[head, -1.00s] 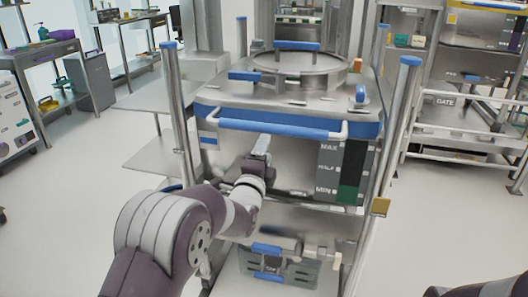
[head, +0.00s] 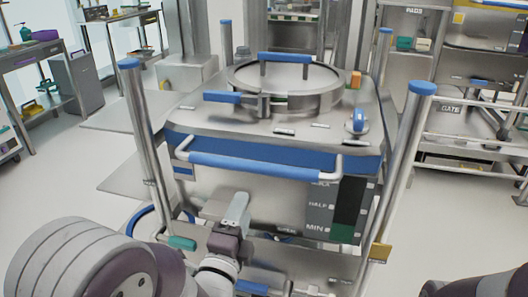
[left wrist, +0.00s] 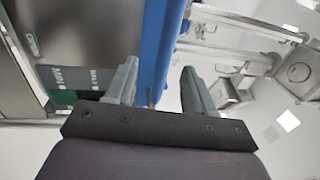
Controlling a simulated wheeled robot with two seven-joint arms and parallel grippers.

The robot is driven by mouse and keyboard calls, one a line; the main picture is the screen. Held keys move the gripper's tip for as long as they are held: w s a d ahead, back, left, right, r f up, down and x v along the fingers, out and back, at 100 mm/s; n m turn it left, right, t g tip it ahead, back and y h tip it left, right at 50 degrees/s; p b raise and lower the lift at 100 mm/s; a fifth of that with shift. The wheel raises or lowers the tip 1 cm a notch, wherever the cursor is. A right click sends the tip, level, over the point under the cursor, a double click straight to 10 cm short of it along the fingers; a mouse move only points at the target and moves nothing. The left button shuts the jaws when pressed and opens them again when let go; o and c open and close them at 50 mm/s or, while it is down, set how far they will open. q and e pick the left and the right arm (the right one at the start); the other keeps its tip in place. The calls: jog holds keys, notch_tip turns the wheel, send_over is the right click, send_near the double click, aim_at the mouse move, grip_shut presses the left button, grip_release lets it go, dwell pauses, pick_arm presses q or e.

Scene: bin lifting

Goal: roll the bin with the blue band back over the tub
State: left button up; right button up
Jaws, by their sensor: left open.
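The steel bin with the blue band (head: 362,168) stands right in front of me in the head view, with a round lid (head: 285,88) on top. A blue push bar (head: 250,166) with pale ends crosses its front. My left gripper (head: 237,212) is below the bar, in front of the bin's lower face. In the left wrist view its two fingers (left wrist: 158,90) are apart and empty, and a blue strip (left wrist: 160,40) of the bin runs up behind the gap. I cannot make out the tub for certain. My right gripper is out of view.
Upright steel posts with blue caps stand left (head: 146,140) and right (head: 402,165) of the bin. Steel shelving (head: 465,150) is at the right back, and a grey cabinet (head: 78,82) and tables are at the left. Pale floor is clear on both sides.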

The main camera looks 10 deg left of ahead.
aim_at(254, 171)
pick_arm(q)
jog(key=w+r, duration=0.1)
jog(key=w, duration=0.3)
jog(key=w+r, duration=0.1)
jog(key=w, duration=0.2)
jog(key=w+r, duration=0.1)
jog(key=w, duration=0.3)
jog(key=shift+w+d+r, duration=0.1)
jog(key=shift+w+d, duration=0.1)
jog(key=shift+w, duration=0.1)
grip_shut()
jog(key=shift+w+r+t+b, duration=0.35)
jog(key=shift+w+b, duration=0.15)
jog(key=shift+w, duration=0.1)
jog(key=shift+w+f, duration=0.2)
jog(key=shift+w, duration=0.2)
grip_release()
jog(key=shift+f, duration=0.1)
